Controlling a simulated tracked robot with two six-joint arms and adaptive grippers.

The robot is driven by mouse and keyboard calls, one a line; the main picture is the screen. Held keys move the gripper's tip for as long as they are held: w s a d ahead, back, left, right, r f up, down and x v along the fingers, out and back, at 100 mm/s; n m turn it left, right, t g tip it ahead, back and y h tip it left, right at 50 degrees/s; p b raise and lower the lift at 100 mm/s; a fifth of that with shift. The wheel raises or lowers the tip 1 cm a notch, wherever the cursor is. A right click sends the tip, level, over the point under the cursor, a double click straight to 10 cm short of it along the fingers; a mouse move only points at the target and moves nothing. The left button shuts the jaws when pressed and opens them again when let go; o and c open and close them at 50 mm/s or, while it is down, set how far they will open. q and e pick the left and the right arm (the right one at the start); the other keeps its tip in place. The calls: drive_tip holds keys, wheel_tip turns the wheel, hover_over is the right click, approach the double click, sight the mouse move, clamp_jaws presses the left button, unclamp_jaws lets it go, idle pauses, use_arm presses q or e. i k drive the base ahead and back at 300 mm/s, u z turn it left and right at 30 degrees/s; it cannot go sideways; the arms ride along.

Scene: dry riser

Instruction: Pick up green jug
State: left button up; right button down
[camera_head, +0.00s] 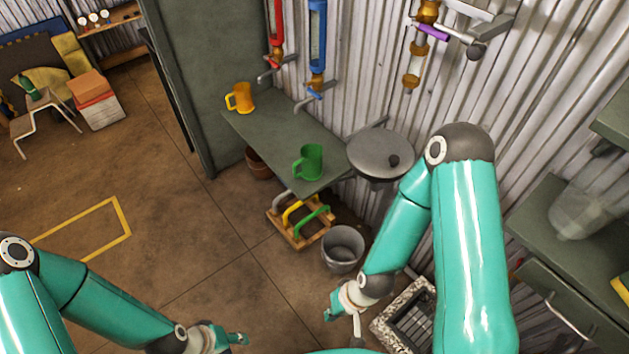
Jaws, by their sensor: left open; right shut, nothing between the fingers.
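The green jug (312,162) stands upright on the grey-green shelf table (262,137) against the corrugated wall, near the table's right end. Its handle points left. A yellow-orange jug (243,97) stands at the table's far left end. My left gripper (240,339) is at the bottom of the view, open and empty, low and well apart from the green jug. My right gripper (343,318) is shut and empty, below the metal bucket and also apart from the jug. Its fingers are small and partly hard to make out.
A round lidded pan (380,153) is right of the table. Below are a wooden crate with coloured handles (300,229), a metal bucket (343,249) and a floor grate (411,316). Red (276,33) and blue (317,42) pipes hang above the table. Floor at left is mostly clear.

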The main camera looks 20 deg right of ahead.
sight(312, 155)
drive_tip(key=z, duration=0.1)
drive_tip(key=i, duration=0.8)
drive_tip(key=z, duration=1.65)
drive_tip(key=i, duration=0.15)
drive_tip(key=u, duration=3.45)
drive_tip(key=i, duration=2.4)
drive_tip(key=z, duration=0.15)
